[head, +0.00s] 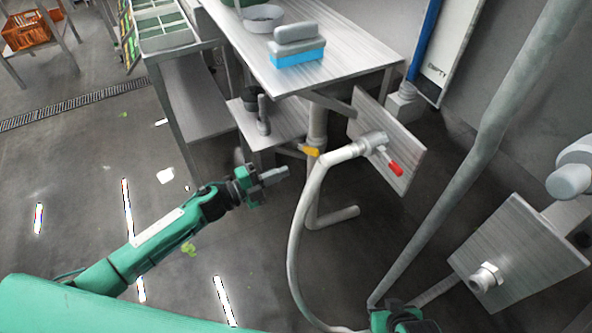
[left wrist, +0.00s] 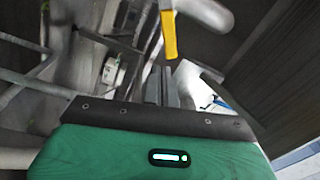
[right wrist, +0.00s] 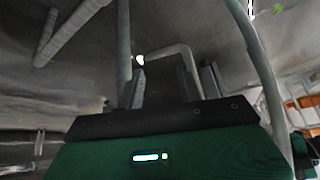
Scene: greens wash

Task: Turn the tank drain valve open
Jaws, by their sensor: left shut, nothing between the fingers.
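A yellow lever handle (head: 309,150) sits on the vertical pipe (head: 318,125) below the steel table. In the left wrist view, the yellow handle (left wrist: 168,35) hangs just beyond the fingertips, apart from them as far as I can tell. My left gripper (head: 284,174) is shut and empty, a little left of and below the handle; its fingers (left wrist: 170,88) are together. A second valve with a red handle (head: 395,168) is on a steel plate to the right. My right gripper (right wrist: 175,85) is open and empty; in the head view only its body shows at the bottom edge.
A pale hose (head: 297,230) loops from the red-handled valve down to the floor. A blue and grey block (head: 297,52) and a bowl (head: 262,18) stand on the steel table (head: 350,42). A thick sloping pipe (head: 470,165) and another plate (head: 520,255) are at right.

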